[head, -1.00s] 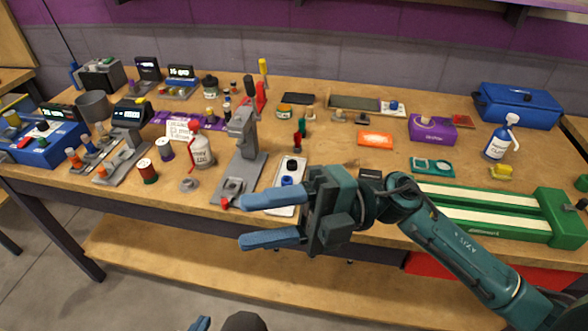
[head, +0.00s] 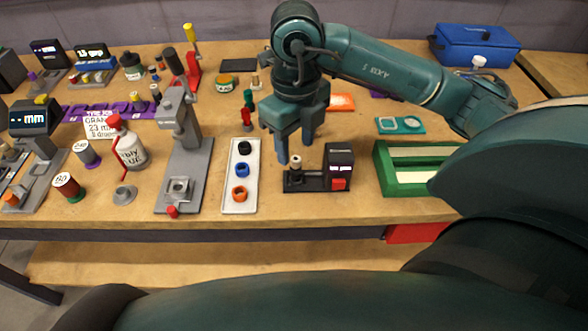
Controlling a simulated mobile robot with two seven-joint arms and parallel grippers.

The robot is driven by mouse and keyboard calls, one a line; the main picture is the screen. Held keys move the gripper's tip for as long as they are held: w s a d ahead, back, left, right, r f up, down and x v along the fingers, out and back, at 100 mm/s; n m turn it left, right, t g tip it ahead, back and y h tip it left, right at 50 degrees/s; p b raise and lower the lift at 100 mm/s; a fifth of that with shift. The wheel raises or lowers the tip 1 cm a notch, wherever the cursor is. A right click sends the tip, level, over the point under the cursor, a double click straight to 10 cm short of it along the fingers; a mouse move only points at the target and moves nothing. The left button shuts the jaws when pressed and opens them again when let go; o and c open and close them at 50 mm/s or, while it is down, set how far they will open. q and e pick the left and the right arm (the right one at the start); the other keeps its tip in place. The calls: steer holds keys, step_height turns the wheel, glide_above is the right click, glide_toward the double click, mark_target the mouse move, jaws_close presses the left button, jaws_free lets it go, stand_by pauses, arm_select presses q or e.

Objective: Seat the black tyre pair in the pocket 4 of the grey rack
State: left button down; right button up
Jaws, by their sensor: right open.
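The black tyre pair (head: 244,147) appears to be the black ring-shaped piece at the far end of a white tray (head: 230,207). A blue piece (head: 242,170) and an orange piece (head: 239,194) sit nearer in the same tray. A grey rack (head: 47,172) is at the left edge, partly cut off; its pocket numbers cannot be read. My right gripper (head: 295,158) points down, open, to the right of the tray. Its fingers are just behind a small black device (head: 318,181) and apart from the black pair. My left gripper is out of view.
A green fixture (head: 405,185) lies right of the black device. My right arm crosses the back right of the bench.

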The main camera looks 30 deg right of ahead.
mark_target(296, 159)
steer(key=shift+w+d+f, duration=0.1)
steer(key=shift+w+f, duration=0.05)
steer(key=shift+f, duration=1.6)
steer(key=shift+w+d+f, duration=0.1)
steer(key=shift+f, duration=1.65)
steer(key=shift+c, duration=0.5)
jaws_close()
